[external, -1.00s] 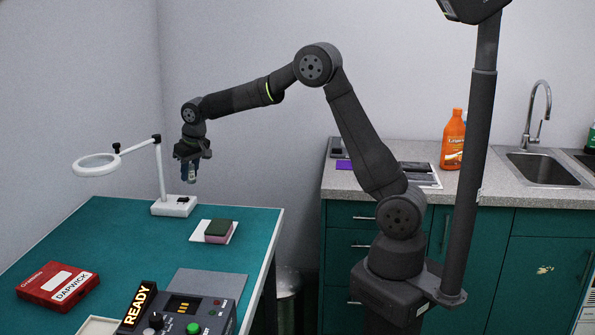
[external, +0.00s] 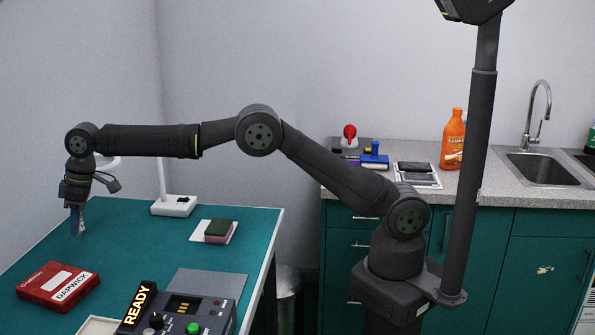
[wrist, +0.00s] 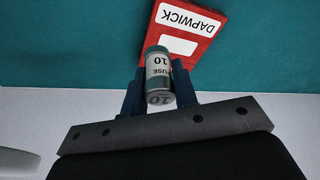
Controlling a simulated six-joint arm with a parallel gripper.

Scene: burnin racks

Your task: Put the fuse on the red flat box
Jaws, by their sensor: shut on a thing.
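My gripper (external: 77,222) is shut on the fuse, a small cylinder with a pale label and metal ends. The fuse (wrist: 158,72) shows between the two blue fingers in the wrist view, with "FUSE 10" on its label. The gripper holds it above the far left part of the teal table. The red flat box (external: 45,296), marked "DAPWICK", lies on the table nearer the camera and to the left. In the wrist view the box (wrist: 207,42) shows past the fuse, apart from it. The fuse is mostly hidden by the fingers in the external view.
A magnifier lamp base (external: 174,206) and a green-and-pink sponge (external: 219,231) on a white sheet stand right of the gripper. A control unit with a "READY" sign (external: 137,304) stands at the front. The teal table (external: 135,240) is clear between gripper and box.

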